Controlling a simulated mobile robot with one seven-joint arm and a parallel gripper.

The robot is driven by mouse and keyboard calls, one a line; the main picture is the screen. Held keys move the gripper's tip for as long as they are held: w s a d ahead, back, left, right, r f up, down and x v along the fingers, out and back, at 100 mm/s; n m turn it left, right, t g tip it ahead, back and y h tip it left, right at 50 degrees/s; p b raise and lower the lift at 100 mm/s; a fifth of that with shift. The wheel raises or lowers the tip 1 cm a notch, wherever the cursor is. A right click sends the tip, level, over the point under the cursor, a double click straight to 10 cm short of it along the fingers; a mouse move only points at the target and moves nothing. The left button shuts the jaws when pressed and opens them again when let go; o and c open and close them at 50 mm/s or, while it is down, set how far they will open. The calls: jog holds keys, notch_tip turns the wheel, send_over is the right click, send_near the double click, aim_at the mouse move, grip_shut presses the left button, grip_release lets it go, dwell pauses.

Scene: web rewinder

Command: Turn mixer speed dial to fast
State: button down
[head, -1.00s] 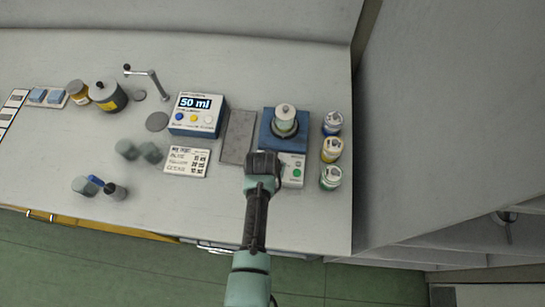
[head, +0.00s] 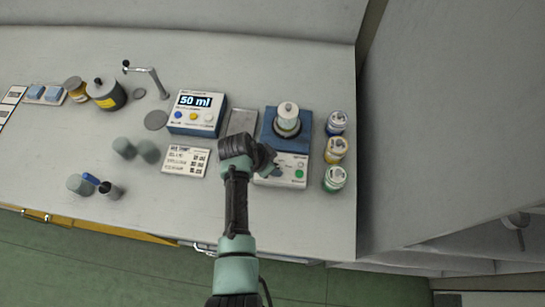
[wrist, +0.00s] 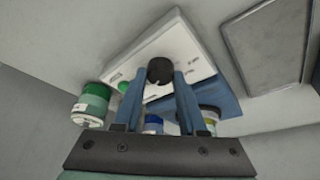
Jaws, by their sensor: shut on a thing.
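The mixer (head: 268,125) has a blue top and a white front panel (head: 290,182) with a green button (head: 300,174). A white-lidded jar (head: 288,114) stands on its top. The black speed dial (wrist: 160,70) shows on the white panel in the wrist view, between the fingertips of my gripper (wrist: 159,82). In the head view my gripper (head: 268,160) reaches the panel from the left and hides the dial. It is shut on the dial. The dial's pointer and the small panel labels cannot be read.
Three capped bottles (head: 336,150) stand right of the mixer, near the wall. A grey plate (head: 240,121) and a dispenser reading "50 ml" (head: 196,113) lie to the left. A printed card (head: 186,162) lies front left.

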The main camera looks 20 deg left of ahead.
dwell(0.4)
jog(key=shift+c, duration=2.3)
grip_release()
jog(key=v, duration=1.3)
jog(key=shift+w+a, duration=0.1)
